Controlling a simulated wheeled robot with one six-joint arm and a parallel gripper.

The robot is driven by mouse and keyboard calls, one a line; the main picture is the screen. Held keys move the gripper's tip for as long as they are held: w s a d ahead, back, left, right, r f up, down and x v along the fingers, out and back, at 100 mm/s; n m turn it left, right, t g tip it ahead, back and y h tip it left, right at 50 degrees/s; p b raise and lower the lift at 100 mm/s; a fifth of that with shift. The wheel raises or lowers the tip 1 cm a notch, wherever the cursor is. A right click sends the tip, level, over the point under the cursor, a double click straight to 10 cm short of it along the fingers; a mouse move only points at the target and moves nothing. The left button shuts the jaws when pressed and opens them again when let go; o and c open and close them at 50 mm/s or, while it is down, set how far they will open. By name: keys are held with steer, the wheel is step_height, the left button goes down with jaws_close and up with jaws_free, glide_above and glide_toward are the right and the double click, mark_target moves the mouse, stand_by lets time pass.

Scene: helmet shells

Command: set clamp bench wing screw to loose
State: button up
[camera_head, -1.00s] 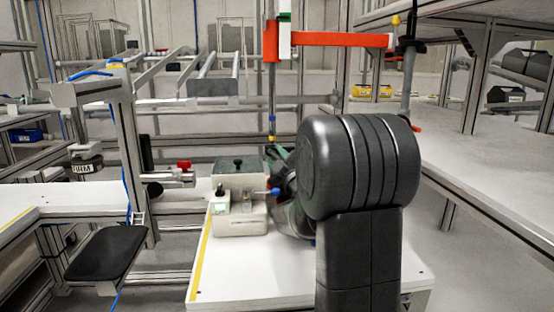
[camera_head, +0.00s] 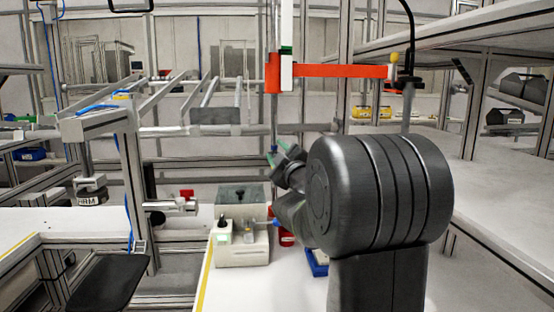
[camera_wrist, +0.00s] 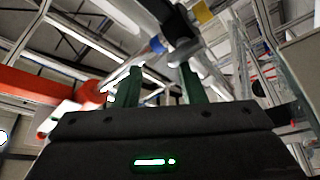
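My gripper (camera_wrist: 158,88) shows in the wrist view as two green fingers standing apart, with no thing held between them. In the head view its green tips (camera_head: 273,156) are above and behind the grey box-shaped device (camera_head: 242,250), apart from it. This device has black knobs (camera_head: 222,222) and a blue-ended lever (camera_head: 273,223) at its right side. A red-handled clamp-like part (camera_head: 186,194) is on a rail to its left. I cannot tell which part is the clamp bench wing screw, or its setting.
An orange-red horizontal arm (camera_head: 340,71) hangs above, and also shows at the left of the wrist view (camera_wrist: 35,85). A red container (camera_head: 287,240) and a blue tray (camera_head: 318,266) are beside the device, partly hidden by my arm. A shelf (camera_head: 490,200) stands at right.

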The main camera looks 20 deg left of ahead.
steer(key=shift+d, duration=0.1)
steer(key=s+d+f+b, duration=0.3)
steer(key=s+b, duration=0.2)
steer(key=s, duration=0.1)
steer(key=s+d+f+b, duration=0.3)
steer(key=s+d+b, duration=0.1)
steer(key=s+b, duration=0.1)
steer(key=shift+s+d, duration=0.3)
steer(key=shift+s, duration=0.45)
stand_by(0.7)
steer(key=shift+f+b, duration=0.1)
steer(key=shift+b, duration=0.3)
